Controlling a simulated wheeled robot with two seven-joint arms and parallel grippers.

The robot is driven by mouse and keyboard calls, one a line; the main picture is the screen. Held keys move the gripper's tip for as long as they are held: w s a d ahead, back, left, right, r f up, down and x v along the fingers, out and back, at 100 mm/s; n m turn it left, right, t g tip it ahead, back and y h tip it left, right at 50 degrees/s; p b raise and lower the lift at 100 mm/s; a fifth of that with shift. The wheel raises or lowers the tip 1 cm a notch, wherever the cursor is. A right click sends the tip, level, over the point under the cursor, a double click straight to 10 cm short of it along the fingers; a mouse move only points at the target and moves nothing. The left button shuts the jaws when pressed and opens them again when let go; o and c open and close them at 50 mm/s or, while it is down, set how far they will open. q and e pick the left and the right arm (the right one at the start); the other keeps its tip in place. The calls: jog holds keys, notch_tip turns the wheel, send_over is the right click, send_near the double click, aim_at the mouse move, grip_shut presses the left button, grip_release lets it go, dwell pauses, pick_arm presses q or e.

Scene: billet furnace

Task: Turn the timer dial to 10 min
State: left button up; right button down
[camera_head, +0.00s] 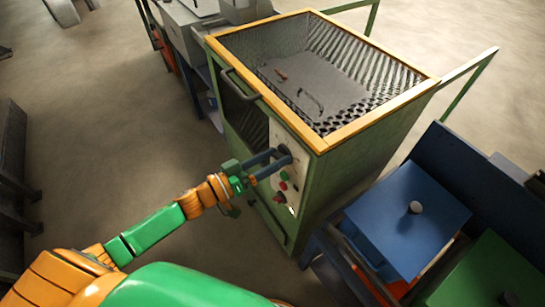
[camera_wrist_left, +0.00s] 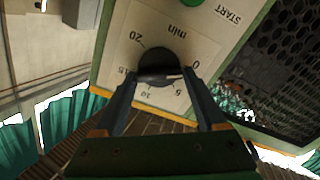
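The timer dial (camera_wrist_left: 158,66) is a round black knob on a pale panel, marked from 0 to 20 min. A light line on the knob points to the right in the left wrist view, roughly between the 0 and 5 marks. My left gripper (camera_wrist_left: 158,76) has its two fingers apart, one on each side of the knob. I cannot tell whether they touch it. In the head view, my left gripper (camera_head: 277,159) reaches the upper part of the panel (camera_head: 291,193) and partly hides the dial. My right gripper is not in view.
The panel is on a green furnace cabinet (camera_head: 345,165) with a yellow rim and a mesh-walled top. A handle (camera_head: 240,84) sticks out beside the panel. Red and green buttons (camera_head: 283,186) are below the dial. A blue box (camera_head: 408,220) stands at right.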

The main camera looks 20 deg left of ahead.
pick_arm(q)
jog(key=c, duration=0.8)
jog(key=shift+m, duration=0.3)
jog(key=shift+d+r+m+p, duration=0.1)
jog(key=shift+m+p, duration=0.2)
jog(key=shift+m, duration=0.7)
jog(key=m, duration=0.2)
jog(key=shift+m, duration=0.3)
jog(key=m, duration=0.5)
jog(key=shift+s+d+p, duration=0.1)
jog(key=shift+s+p, duration=0.05)
jog(key=shift+p, duration=0.15)
jog(key=m, duration=0.4)
jog(key=m+b, duration=0.1)
jog(key=m, duration=0.4)
jog(key=m+b, duration=0.1)
jog(key=m, duration=0.3)
jog(key=shift+s+d+f, duration=0.1)
jog(key=shift+d+f, duration=0.05)
jog(key=shift+f, duration=0.15)
jog(key=shift+m, duration=0.4)
